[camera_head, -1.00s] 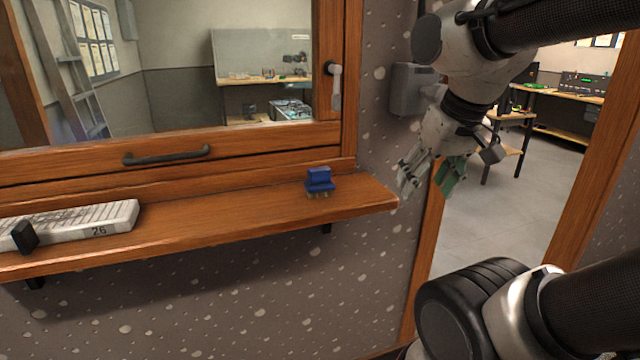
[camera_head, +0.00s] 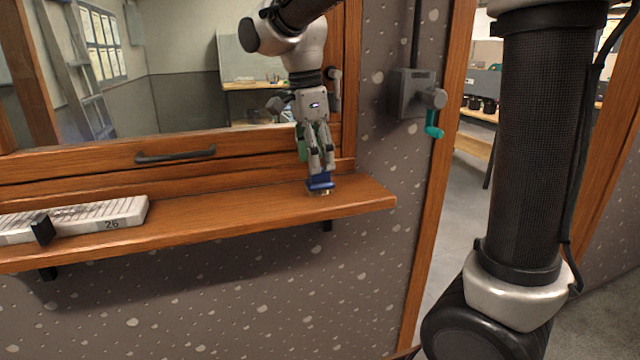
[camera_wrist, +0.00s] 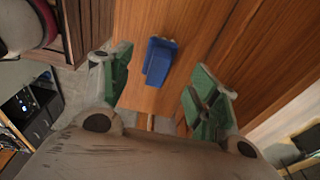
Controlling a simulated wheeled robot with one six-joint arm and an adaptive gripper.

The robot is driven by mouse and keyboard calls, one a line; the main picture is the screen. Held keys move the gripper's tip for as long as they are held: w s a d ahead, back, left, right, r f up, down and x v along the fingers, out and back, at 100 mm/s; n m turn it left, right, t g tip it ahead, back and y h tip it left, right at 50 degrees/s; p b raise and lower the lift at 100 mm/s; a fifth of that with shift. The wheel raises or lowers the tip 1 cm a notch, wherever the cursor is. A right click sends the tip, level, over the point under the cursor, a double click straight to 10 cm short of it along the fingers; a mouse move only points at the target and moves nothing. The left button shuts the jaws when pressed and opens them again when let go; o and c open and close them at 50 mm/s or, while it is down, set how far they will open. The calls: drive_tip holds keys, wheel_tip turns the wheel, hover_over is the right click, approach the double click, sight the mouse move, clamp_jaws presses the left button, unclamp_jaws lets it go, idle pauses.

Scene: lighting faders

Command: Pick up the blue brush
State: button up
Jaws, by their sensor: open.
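The blue brush (camera_head: 320,184) stands on the wooden shelf (camera_head: 230,212) near its right end, with pale bristles underneath. My gripper (camera_head: 317,170) is just above the brush in the head view and hides its upper part. In the wrist view the blue brush (camera_wrist: 159,61) lies beyond and between my two green-padded fingers (camera_wrist: 157,88). The fingers are apart with nothing between them. I cannot tell exactly how high they are above the brush.
A pale fader strip marked 26 (camera_head: 95,216) with a black knob (camera_head: 42,229) lies on the shelf's left. A window frame with a dark handle (camera_head: 175,155) rises behind.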

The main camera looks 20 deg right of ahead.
sight(320, 181)
drive_tip(key=f, duration=0.3)
drive_tip(key=d+f, duration=0.1)
drive_tip(key=f, duration=0.1)
drive_tip(key=shift+s+f, duration=0.1)
drive_tip(key=shift+f, duration=0.1)
drive_tip(key=c, duration=1.1)
